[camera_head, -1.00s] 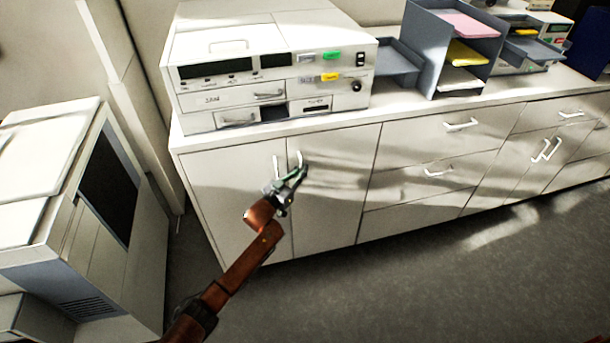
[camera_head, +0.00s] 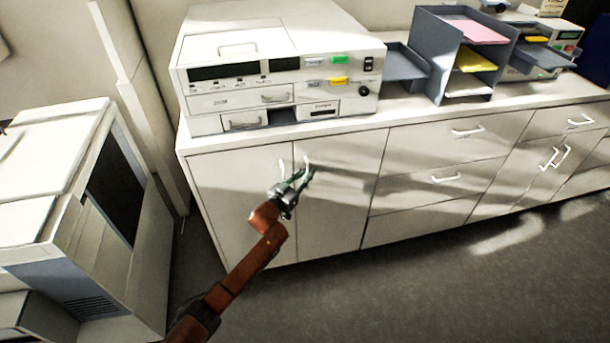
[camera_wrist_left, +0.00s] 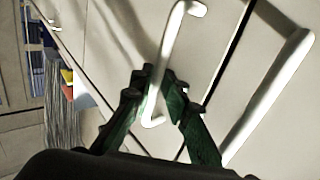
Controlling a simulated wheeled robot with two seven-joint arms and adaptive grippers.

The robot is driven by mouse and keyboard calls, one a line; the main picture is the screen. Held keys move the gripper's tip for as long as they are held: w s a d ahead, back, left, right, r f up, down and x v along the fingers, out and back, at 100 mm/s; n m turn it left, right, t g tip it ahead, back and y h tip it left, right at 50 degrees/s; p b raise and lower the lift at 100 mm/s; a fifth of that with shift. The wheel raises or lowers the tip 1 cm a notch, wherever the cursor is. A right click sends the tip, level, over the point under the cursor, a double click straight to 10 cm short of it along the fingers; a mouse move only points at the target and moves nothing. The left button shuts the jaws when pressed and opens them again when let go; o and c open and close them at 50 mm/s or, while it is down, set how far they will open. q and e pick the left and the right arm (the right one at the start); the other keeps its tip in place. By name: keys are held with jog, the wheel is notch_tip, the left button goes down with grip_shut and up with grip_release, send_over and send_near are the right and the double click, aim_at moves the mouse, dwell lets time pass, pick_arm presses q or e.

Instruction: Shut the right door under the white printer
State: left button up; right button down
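The white printer (camera_head: 280,40) stands on the left end of a long white cabinet. Under it are two doors side by side. The right door (camera_head: 340,190) looks flush with the cabinet front, or nearly so. Its upright white handle (camera_wrist_left: 172,50) is near its left edge. My left gripper (camera_head: 300,180) is at this handle in the head view. In the left wrist view, its green fingers (camera_wrist_left: 158,80) close in on both sides of the handle and seem to touch it. The left door (camera_head: 240,200) looks shut, with its handle (camera_wrist_left: 268,95) close by. My right gripper is not in view.
A large white machine (camera_head: 60,200) stands on the floor at left. Drawers (camera_head: 440,180) and more doors lie to the right along the cabinet. A grey paper tray stack (camera_head: 440,60) is on top. The grey floor (camera_head: 430,290) in front is clear.

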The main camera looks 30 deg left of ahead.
pick_arm(q)
jog(key=s+a, duration=0.1)
jog(key=s, duration=1.1)
jog(key=shift+a, duration=0.3)
